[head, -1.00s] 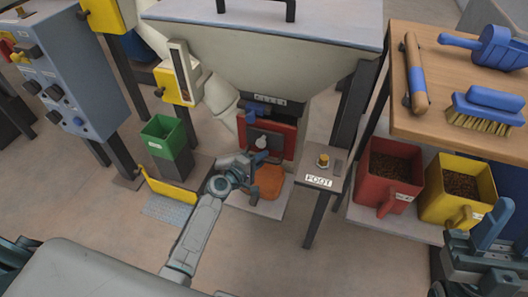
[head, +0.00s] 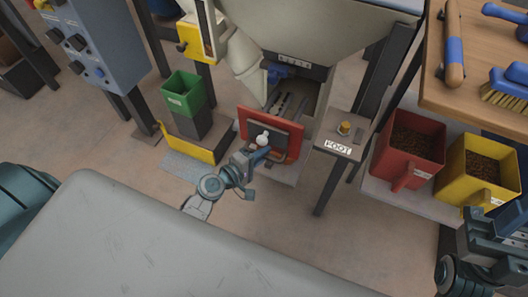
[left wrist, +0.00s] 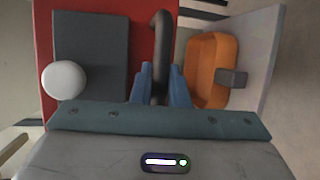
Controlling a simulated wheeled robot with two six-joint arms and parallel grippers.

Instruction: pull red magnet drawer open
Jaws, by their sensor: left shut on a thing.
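The red drawer front (head: 293,145) stands out from the base of the hopper, and the dark drawer inside (head: 290,105) shows behind it. A dark panel and a white round knob (head: 262,139) are on the red front. My left gripper (head: 262,156) is at the lower part of the front. In the left wrist view, my left gripper's blue fingers (left wrist: 161,88) are shut on the dark bar handle (left wrist: 162,40) of the red front (left wrist: 115,20). My right gripper (head: 497,228) is at the right edge, and its jaws are unclear.
An orange tray (left wrist: 205,52) lies beside the handle in the left wrist view. A FOOT pedestal (head: 340,143) stands right of the drawer. A green bin (head: 185,93) and yellow plate (head: 190,149) are to the left. Red (head: 408,150) and yellow (head: 480,170) bins stand at right.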

